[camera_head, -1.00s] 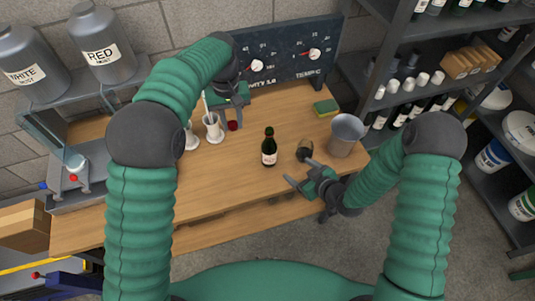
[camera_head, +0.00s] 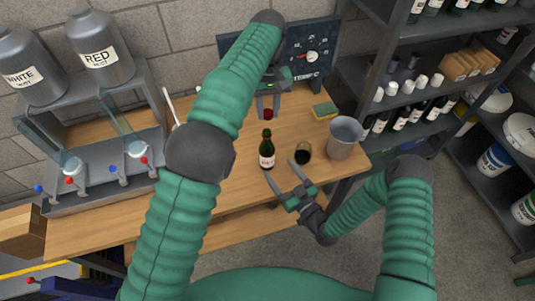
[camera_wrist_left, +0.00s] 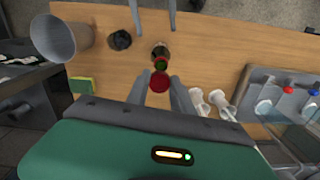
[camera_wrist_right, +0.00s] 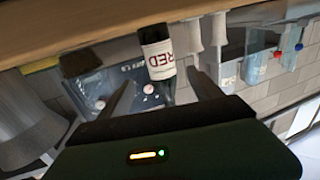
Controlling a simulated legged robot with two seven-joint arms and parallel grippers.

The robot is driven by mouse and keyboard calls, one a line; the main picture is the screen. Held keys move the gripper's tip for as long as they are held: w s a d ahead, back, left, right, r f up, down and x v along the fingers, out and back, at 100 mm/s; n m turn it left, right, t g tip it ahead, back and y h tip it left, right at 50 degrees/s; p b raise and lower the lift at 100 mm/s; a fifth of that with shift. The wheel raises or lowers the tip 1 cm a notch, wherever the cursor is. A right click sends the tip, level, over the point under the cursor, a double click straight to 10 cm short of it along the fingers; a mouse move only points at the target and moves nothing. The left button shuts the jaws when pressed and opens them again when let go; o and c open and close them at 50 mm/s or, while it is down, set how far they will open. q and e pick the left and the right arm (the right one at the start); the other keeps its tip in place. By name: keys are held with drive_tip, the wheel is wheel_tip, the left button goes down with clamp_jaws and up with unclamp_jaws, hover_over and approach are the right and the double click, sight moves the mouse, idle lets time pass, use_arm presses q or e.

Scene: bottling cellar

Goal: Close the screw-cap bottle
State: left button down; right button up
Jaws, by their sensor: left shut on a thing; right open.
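The dark green bottle (camera_head: 267,156) stands upright on the wooden bench, its neck bare in the head view. My left gripper (camera_head: 267,113) is shut on the red screw cap (camera_wrist_left: 160,82) behind the bottle in the head view. In the left wrist view the cap sits between the fingertips, with the bottle (camera_wrist_left: 161,52) just beyond it. My right gripper (camera_head: 280,169) is open at the bottle's near side. In the right wrist view the labelled bottle (camera_wrist_right: 158,58) shows between its spread fingers; I see no contact.
A grey bucket (camera_head: 344,138) and a sponge (camera_head: 325,110) are farther right. A filling stand (camera_head: 100,180) takes up the left. The front of the bench is clear.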

sight(271, 159)
drive_tip(key=x, duration=0.9)
drive_tip(key=shift+a, duration=0.1)
drive_tip(key=shift+c, duration=1.1)
clamp_jaws()
